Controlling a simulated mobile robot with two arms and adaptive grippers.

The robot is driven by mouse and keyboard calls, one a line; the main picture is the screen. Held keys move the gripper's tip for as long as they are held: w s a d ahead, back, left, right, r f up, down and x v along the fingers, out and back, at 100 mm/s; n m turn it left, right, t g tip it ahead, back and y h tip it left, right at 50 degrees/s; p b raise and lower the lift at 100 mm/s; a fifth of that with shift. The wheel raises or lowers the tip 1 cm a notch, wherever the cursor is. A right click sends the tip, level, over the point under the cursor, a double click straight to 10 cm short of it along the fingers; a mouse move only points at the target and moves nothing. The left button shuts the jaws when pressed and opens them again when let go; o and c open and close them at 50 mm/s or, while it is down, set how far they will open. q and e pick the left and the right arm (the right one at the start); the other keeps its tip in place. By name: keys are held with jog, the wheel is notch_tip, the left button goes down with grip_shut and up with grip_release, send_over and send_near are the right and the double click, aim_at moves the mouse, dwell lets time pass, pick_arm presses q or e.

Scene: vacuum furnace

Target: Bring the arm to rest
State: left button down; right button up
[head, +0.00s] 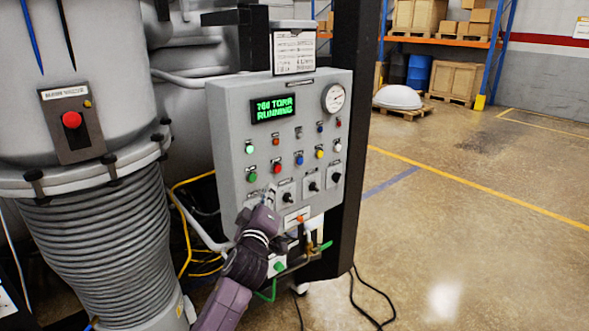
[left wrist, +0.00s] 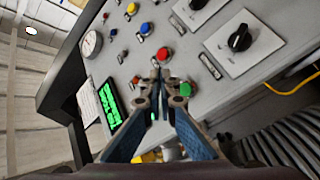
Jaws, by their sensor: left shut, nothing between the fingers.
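My left arm reaches up from the bottom of the head view to the grey control panel (head: 232,130). My left gripper (head: 271,191) is shut and empty in front of the panel's lower left, beside the black rotary knobs (head: 288,198). In the left wrist view the closed fingertips (left wrist: 160,76) point toward the panel face, close to a red button (left wrist: 165,54) and a green button (left wrist: 185,89). I cannot tell whether the tips touch the panel. The green display (head: 272,108) reads "RUNNING". My right gripper is not in view.
A ribbed furnace column (head: 100,250) with a red stop button (head: 72,120) stands at left. A black post (head: 352,120) rises beside the panel. Yellow hoses (head: 184,225) and dark cables (head: 370,312) hang and lie below. Open floor (head: 460,240) is at right.

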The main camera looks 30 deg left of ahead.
pick_arm(q)
jog(key=shift+f, duration=0.1)
